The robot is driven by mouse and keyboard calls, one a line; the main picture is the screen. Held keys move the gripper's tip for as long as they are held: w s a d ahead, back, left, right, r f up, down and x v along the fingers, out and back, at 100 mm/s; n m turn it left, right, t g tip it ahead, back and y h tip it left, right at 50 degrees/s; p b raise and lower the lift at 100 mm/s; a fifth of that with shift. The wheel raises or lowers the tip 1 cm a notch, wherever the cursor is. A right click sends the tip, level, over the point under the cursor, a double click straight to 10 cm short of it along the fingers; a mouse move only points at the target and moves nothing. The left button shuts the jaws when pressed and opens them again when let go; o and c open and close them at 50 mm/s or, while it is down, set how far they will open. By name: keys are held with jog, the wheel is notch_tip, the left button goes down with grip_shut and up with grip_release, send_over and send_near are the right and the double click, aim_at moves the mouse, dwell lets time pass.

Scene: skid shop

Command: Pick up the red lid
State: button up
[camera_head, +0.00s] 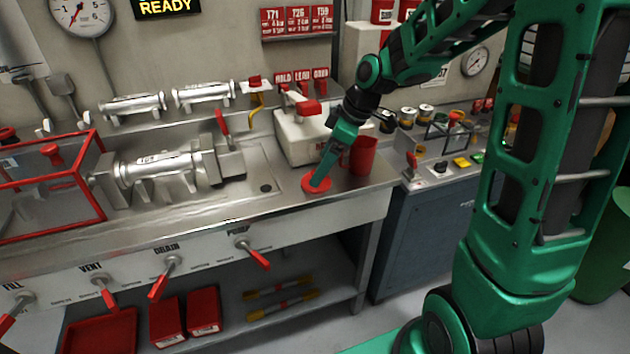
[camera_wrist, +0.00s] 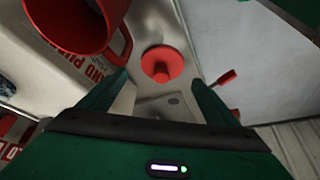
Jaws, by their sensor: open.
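The red lid (camera_head: 316,183) is a round disc lying on the steel counter near its front right edge. In the wrist view the red lid (camera_wrist: 162,64) shows a raised knob and lies beyond and between the fingertips. My gripper (camera_head: 320,178) is open and points down at the lid from above. In the wrist view my gripper (camera_wrist: 160,78) shows its two fingers spread apart with nothing between them. Whether a fingertip touches the lid I cannot tell. In the head view the gripper covers part of the lid.
A red mug (camera_head: 363,155) stands close to the right of the gripper; it looms large in the wrist view (camera_wrist: 75,22). A white box (camera_head: 300,135) sits behind. The steel counter (camera_head: 265,208) is bare left of the lid. A red-framed clear box (camera_head: 45,180) stands far left.

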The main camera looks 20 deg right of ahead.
jog(key=x, duration=0.4)
jog(key=shift+a, duration=0.15)
jog(key=shift+c, duration=0.3)
jog(key=c, duration=1)
jog(key=shift+r, duration=0.15)
